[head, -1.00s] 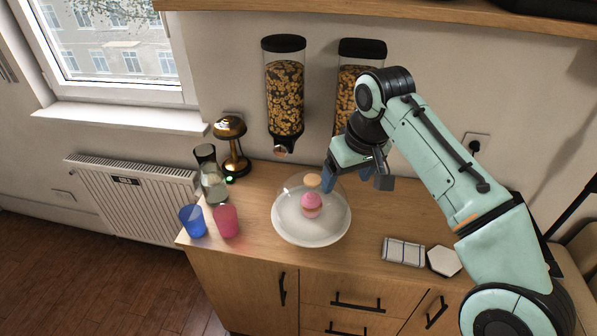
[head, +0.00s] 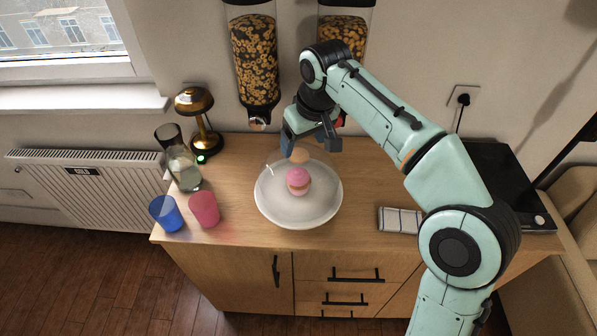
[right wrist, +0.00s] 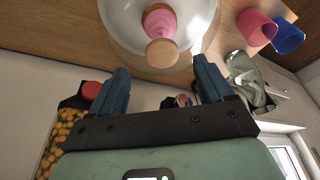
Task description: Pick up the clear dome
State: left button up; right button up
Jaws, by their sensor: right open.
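The clear dome (right wrist: 118,22) sits over a pink treat (head: 298,180) on a white plate (head: 266,205) on the wooden counter. A round wooden knob (head: 300,155) tops the dome and also shows in the right wrist view (right wrist: 162,53). The dome's clear wall is hard to make out in the head view. My right gripper (head: 311,146) is open and empty, just behind the knob. In the right wrist view its two blue fingertips (right wrist: 163,70) straddle the line to the knob, which lies just beyond them. My left gripper is not in view.
A blue cup (head: 166,214), a pink cup (head: 204,210), a glass jug (head: 184,170) and a brass lamp (head: 196,102) stand left of the plate. Cereal dispensers (head: 254,60) hang on the wall behind. The counter between plate and cloth is clear.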

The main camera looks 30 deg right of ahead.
aim_at(299, 154)
jog(key=b+x, duration=0.1)
jog(key=x, duration=0.4)
jog(key=shift+a+f, duration=0.1)
grip_shut()
